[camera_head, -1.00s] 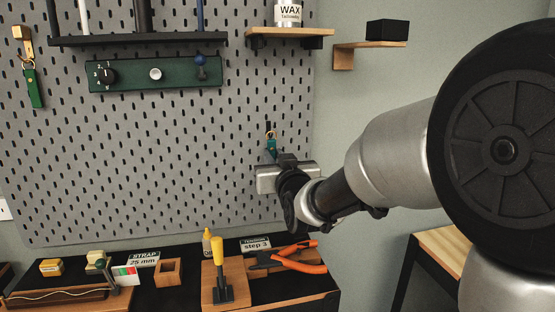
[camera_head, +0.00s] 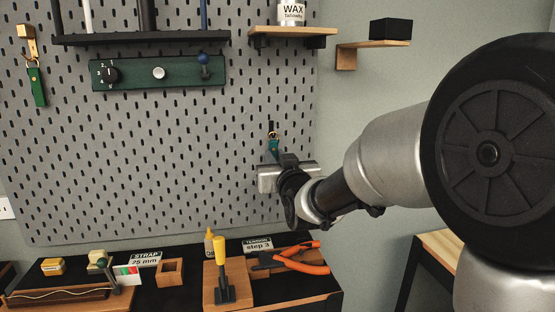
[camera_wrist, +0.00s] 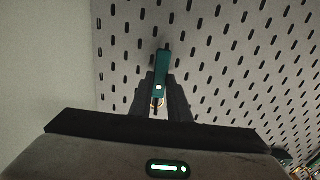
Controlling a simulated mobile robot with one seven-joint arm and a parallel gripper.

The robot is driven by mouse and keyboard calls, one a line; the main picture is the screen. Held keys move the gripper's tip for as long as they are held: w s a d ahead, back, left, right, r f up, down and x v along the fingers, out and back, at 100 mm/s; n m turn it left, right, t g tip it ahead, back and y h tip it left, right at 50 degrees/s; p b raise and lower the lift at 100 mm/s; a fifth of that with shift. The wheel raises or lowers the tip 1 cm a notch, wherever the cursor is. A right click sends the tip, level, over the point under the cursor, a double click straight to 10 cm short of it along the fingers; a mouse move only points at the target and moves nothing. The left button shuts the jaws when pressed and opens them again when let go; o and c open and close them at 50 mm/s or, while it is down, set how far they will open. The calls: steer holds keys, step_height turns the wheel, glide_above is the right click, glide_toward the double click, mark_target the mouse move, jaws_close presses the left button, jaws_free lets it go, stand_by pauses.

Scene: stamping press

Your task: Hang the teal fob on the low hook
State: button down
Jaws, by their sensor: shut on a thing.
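The teal fob (camera_head: 275,146) is upright in front of the pegboard, with its brass ring (camera_head: 270,136) at the top. My gripper (camera_head: 282,160) is shut on the fob's lower part. In the wrist view, the fob (camera_wrist: 161,72) shows between my two dark fingers (camera_wrist: 163,88), with the ring (camera_wrist: 158,101) below it in that picture. A small black hook (camera_head: 271,126) stands out from the pegboard right at the ring. I cannot tell whether the ring is around the hook or only in front of it.
A green fob (camera_head: 37,86) hangs from a wooden block at upper left. A green control panel (camera_head: 158,73) and a wooden shelf (camera_head: 292,31) are above. The bench below holds orange-handled pliers (camera_head: 300,262) and a yellow-handled tool (camera_head: 221,250). The pegboard around the hook is clear.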

steer(key=shift+w+a+f+b, duration=0.15)
steer(key=shift+w+f+b, duration=0.15)
steer(key=shift+w, duration=0.2)
steer(key=shift+f+b, duration=0.3)
steer(key=shift+b, duration=0.25)
stand_by(0.4)
steer(key=c, duration=1.6)
jaws_free()
steer(key=b+v, duration=0.3)
steer(key=v, duration=0.5)
